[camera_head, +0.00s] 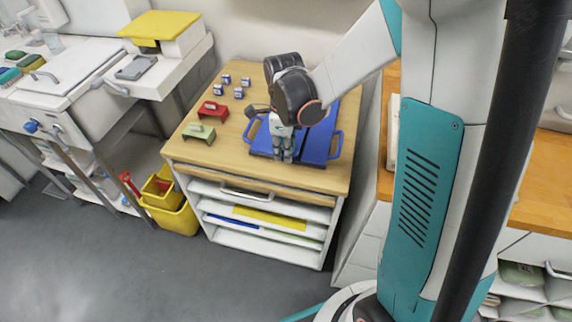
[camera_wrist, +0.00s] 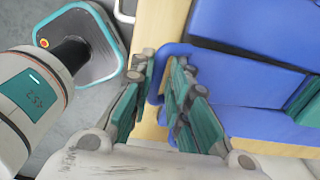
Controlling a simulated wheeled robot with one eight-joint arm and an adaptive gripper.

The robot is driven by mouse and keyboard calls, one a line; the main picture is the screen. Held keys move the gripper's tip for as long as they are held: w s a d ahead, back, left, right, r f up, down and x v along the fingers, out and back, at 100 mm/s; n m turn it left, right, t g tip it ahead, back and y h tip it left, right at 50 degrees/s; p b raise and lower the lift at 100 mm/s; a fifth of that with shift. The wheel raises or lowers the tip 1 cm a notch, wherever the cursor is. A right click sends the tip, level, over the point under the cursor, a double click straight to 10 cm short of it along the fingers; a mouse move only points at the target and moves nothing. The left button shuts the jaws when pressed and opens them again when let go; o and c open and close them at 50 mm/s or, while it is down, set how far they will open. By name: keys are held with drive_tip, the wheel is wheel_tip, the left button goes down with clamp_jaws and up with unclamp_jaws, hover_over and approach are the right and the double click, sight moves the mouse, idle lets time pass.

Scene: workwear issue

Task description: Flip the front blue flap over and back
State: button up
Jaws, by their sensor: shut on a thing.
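A blue folding piece (camera_head: 318,138) with flat panels lies on the wooden top of a cabinet, a loop handle (camera_head: 337,146) at its right side and another loop at its left. My gripper (camera_head: 284,157) points down at its front edge, partly covering it. In the wrist view my gripper (camera_wrist: 168,92) has its fingers on either side of a rounded blue loop (camera_wrist: 158,75) at the edge of the front blue flap (camera_wrist: 236,75), shut on it. The fingers hide part of the loop. More blue panel (camera_wrist: 255,122) shows beside a dark seam.
A red block (camera_head: 212,110), a green block (camera_head: 199,132) and several small blue-and-white items (camera_head: 239,92) stand on the wooden top (camera_head: 222,152) to the left. Yellow bins (camera_head: 172,214) stand on the floor left of the cabinet. The top's front left is clear.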

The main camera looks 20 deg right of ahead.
sight(284, 168)
drive_tip(key=shift+w+f+b, duration=0.1)
drive_tip(key=shift+f+b, duration=0.9)
drive_tip(key=shift+f, duration=1.55)
drive_tip(key=shift+c, duration=0.4)
drive_tip(key=o, duration=0.4)
drive_tip(key=shift+r, duration=0.1)
wheel_tip(284, 168, up, 8)
drive_tip(key=p, duration=0.5)
